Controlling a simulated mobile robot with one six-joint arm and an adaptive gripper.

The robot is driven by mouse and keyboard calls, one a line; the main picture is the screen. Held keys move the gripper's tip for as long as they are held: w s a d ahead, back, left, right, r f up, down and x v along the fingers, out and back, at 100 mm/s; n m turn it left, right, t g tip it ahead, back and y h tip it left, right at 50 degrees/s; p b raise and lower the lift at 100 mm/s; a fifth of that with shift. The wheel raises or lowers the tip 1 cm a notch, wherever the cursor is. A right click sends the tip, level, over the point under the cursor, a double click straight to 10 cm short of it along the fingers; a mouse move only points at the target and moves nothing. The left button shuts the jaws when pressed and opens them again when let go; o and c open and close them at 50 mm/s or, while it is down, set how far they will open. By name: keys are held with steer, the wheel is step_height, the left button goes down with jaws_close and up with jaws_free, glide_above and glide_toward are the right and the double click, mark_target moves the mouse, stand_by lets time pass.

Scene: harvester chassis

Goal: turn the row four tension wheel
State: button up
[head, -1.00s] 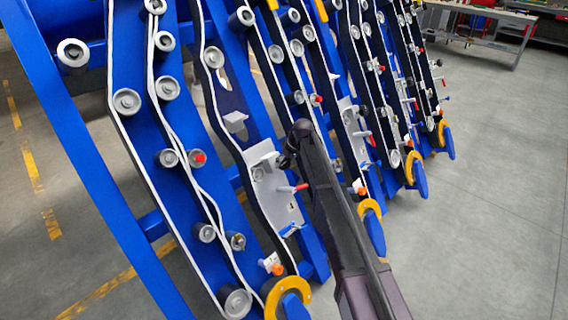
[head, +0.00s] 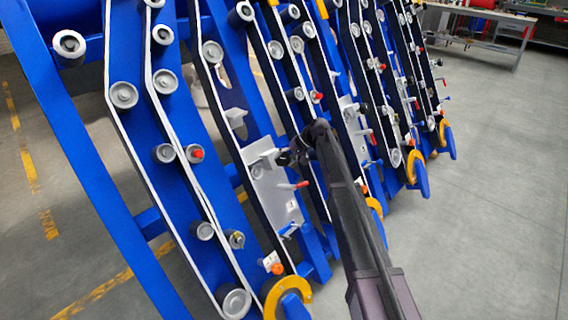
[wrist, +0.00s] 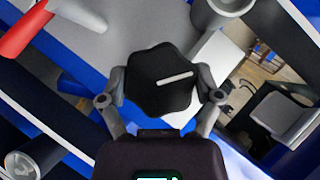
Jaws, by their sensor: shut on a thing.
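The tension wheel (wrist: 158,68) is a dark, lobed knob with a white line across its face, seen close in the wrist view. The line runs nearly level, tilted up to the right. My gripper (wrist: 161,92) has one finger on each side of the wheel and is shut on it. In the head view my gripper (head: 291,157) is at the grey bracket plate (head: 272,190) on a blue row frame. The wheel is too small and covered to make out there. The frames do not show which row number this is.
A red handle (head: 300,185) sticks out of the plate just below my gripper; a red handle (wrist: 22,32) also shows in the wrist view. Blue row frames with belts and grey rollers (head: 124,95) stand close on both sides. Open floor (head: 485,190) lies to the right.

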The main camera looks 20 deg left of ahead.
steer(key=shift+s+f+m+g+y+b, duration=0.1)
steer(key=shift+m+g+y+b, duration=0.3)
steer(key=shift+m+y+b, duration=0.45)
steer(key=shift+m, duration=0.25)
steer(key=o, duration=0.9)
steer(key=shift+h+p, duration=0.35)
steer(key=shift+p, duration=0.1)
